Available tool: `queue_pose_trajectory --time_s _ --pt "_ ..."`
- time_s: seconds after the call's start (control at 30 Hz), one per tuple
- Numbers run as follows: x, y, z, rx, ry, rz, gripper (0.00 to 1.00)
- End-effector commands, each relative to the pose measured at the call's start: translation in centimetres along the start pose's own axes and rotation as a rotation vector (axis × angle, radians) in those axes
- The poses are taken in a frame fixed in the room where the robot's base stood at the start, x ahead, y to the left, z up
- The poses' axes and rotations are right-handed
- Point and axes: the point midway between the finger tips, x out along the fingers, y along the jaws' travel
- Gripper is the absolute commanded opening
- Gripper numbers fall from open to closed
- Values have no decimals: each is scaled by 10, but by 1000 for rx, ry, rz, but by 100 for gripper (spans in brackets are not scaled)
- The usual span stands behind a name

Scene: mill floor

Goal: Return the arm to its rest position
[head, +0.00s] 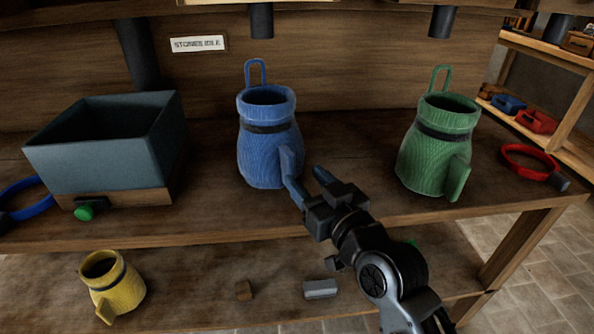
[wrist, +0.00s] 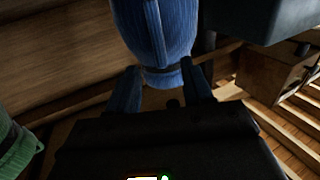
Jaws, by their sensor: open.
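My gripper (head: 308,183) is open and empty in the head view, just in front of and to the right of the blue sack (head: 267,148). The arm reaches up from the lower right, over the front of the wooden bench (head: 340,196). In the wrist view, the two fingers (wrist: 160,72) stand apart and the blue sack (wrist: 160,30) lies close ahead of them. I cannot tell whether a finger touches it. The blue sack stands upright on the bench, with a loop on top and a flap at its lower right.
A green sack (head: 436,150) stands right of my gripper. A grey hopper box (head: 95,155) with a green knob is at the left. A red ring (head: 516,168) lies far right.

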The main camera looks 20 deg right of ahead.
Motion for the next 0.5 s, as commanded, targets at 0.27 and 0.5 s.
queue_pose_trajectory --time_s 0.27,0.5 --pt "-11 -2 3 5 -4 2 51" --pt "-75 -13 35 50 -54 43 51"
